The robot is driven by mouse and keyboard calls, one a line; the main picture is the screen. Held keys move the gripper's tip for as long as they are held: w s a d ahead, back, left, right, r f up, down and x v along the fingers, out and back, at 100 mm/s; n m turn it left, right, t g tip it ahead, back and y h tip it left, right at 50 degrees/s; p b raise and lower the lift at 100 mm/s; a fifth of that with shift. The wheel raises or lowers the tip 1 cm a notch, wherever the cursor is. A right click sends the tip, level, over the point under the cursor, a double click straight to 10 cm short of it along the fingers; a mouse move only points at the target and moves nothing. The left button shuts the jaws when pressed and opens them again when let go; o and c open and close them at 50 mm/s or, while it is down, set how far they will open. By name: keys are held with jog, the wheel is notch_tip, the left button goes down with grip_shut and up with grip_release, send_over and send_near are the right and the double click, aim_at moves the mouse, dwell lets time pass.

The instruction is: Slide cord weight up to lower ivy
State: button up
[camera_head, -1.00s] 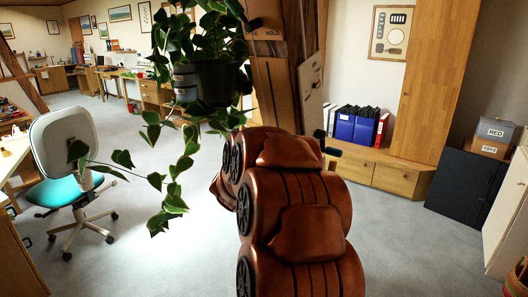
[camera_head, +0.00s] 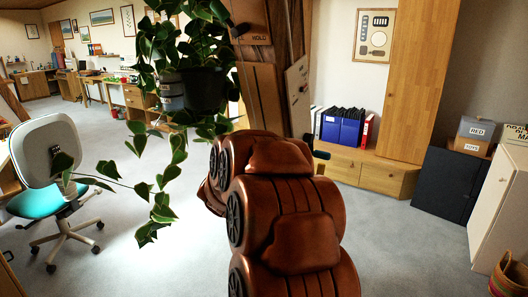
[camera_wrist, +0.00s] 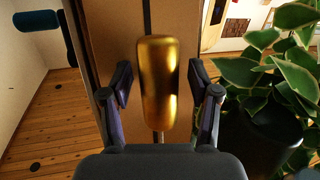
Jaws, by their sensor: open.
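The cord weight, a shiny gold rounded cylinder (camera_wrist: 159,85), hangs upright before a brown board (camera_wrist: 105,35) in the wrist view. My gripper (camera_wrist: 160,78) is open, one finger on each side of the weight, with visible gaps. A dark line, perhaps the cord or a slot, runs above it. The ivy (camera_head: 168,40) hangs in a dark pot (camera_head: 205,90) left of the timber brace (camera_head: 285,45) in the head view, its vines trailing down. The ivy also shows at the right of the wrist view (camera_wrist: 265,75). My arm hides the weight and gripper in the head view.
A swivel chair (camera_head: 40,150) stands left. A low cabinet (camera_head: 370,170) with blue binders (camera_head: 342,127) stands behind. Boxes (camera_head: 475,130) sit on a dark cabinet at right. Grey floor is open between.

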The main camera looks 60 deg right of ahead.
jog(key=v, duration=0.7)
jog(key=shift+a, duration=0.25)
jog(key=shift+d+f, duration=0.1)
